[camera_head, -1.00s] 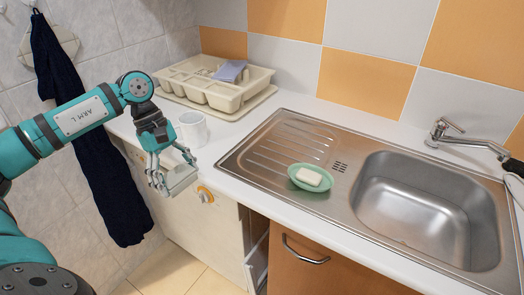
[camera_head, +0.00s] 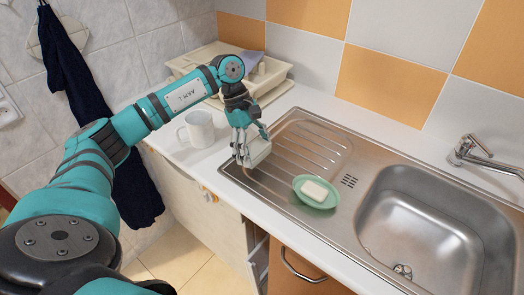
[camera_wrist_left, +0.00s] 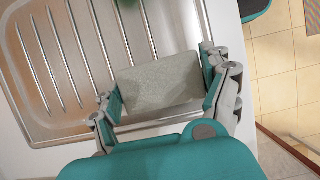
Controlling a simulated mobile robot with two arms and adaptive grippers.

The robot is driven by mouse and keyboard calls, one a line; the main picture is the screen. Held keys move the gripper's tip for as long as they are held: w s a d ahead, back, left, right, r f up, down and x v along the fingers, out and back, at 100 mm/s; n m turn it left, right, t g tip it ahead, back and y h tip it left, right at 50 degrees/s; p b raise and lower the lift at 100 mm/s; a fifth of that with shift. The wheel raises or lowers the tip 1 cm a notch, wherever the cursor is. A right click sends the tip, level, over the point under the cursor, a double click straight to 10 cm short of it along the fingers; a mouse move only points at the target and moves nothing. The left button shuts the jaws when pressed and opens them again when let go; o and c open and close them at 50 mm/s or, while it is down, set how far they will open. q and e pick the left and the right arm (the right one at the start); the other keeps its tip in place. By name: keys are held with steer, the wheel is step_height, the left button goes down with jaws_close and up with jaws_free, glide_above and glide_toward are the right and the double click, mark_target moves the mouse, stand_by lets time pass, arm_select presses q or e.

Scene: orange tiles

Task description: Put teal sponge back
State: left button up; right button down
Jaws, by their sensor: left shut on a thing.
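My left gripper (camera_head: 250,152) is shut on a pale grey block-shaped sponge (camera_head: 258,150) and holds it over the left edge of the sink's drainboard. In the left wrist view the sponge (camera_wrist_left: 160,84) sits between the two fingers (camera_wrist_left: 162,92), with the ribbed drainboard behind it. Its visible face looks greyish, not clearly teal. A green oval dish (camera_head: 327,201) with a white block (camera_head: 315,191) in it stands on the drainboard, right of the gripper. My right gripper is not in view.
A white mug (camera_head: 199,129) stands on the counter left of the gripper. A cream dish rack (camera_head: 270,77) with a bluish cloth is behind the arm. The sink basin (camera_head: 430,235) and tap (camera_head: 470,150) are at the right. The drainboard (camera_head: 310,140) is mostly clear.

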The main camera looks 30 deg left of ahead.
mark_target(262, 158)
arm_select(q)
steer(key=shift+w+d, duration=0.6)
steer(key=shift+w, duration=0.1)
steer(key=shift+f, duration=0.3)
step_height(262, 158, down, 3)
steer(key=shift+r+p, duration=0.1)
steer(key=shift+p, duration=0.7)
steer(key=shift+f, duration=0.2)
steer(key=shift+f+b, duration=0.15)
steer(key=shift+b, duration=0.15)
steer(key=o, duration=0.7)
steer(key=shift+o, duration=1.3)
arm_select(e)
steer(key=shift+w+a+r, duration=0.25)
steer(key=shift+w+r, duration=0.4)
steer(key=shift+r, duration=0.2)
